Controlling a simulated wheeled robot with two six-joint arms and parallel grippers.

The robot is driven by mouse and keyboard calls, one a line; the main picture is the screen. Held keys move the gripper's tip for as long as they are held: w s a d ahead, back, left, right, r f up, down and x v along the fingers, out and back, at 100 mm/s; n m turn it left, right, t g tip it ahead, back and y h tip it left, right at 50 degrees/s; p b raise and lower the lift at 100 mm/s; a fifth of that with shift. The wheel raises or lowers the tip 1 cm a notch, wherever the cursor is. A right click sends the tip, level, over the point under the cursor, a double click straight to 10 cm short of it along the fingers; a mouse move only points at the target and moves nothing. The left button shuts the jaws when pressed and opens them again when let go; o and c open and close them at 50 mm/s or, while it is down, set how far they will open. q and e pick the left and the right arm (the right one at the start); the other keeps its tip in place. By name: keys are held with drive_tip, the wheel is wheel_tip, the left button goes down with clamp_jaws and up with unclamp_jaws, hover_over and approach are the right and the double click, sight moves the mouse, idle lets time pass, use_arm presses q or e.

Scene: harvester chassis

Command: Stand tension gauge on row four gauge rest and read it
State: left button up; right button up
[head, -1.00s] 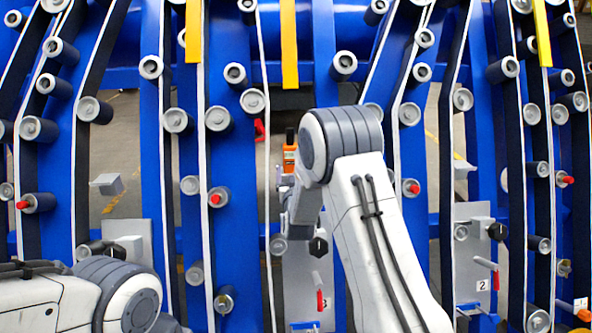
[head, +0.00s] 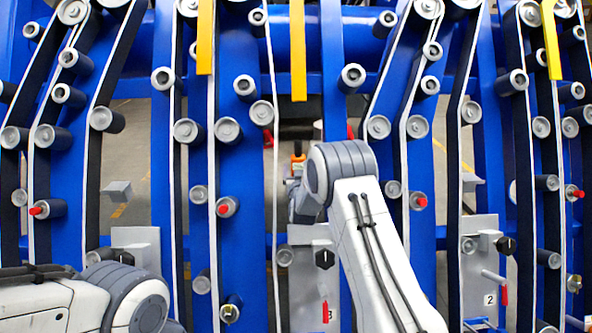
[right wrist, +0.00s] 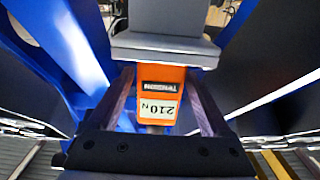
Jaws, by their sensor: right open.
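The tension gauge (right wrist: 161,82) is an orange block in the right wrist view, with an upside-down label and a display showing 210 N. Its end at the top of that picture meets a grey block, the gauge rest (right wrist: 163,42); it appears to stand on it. My right gripper (right wrist: 165,98) is open, with one finger on each side of the gauge. In the head view the gauge's orange top (head: 298,158) shows just left of my right arm, which hides the rest and most of the gripper. My left gripper is out of view; only its arm shows.
Below the gauge is a grey panel (head: 300,262) whose number looks like 3. A panel marked 2 (head: 480,245) stands right; another panel (head: 140,245) stands left, with a bare grey ledge (head: 117,191) above it. Blue frames, rollers and belts crowd both sides.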

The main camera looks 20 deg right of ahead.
sight(299, 153)
clamp_jaws()
drive_tip(key=shift+r, duration=0.15)
drive_tip(key=shift+r+p, duration=1.55)
drive_tip(key=shift+r, duration=1.4)
drive_tip(key=shift+s, duration=0.1)
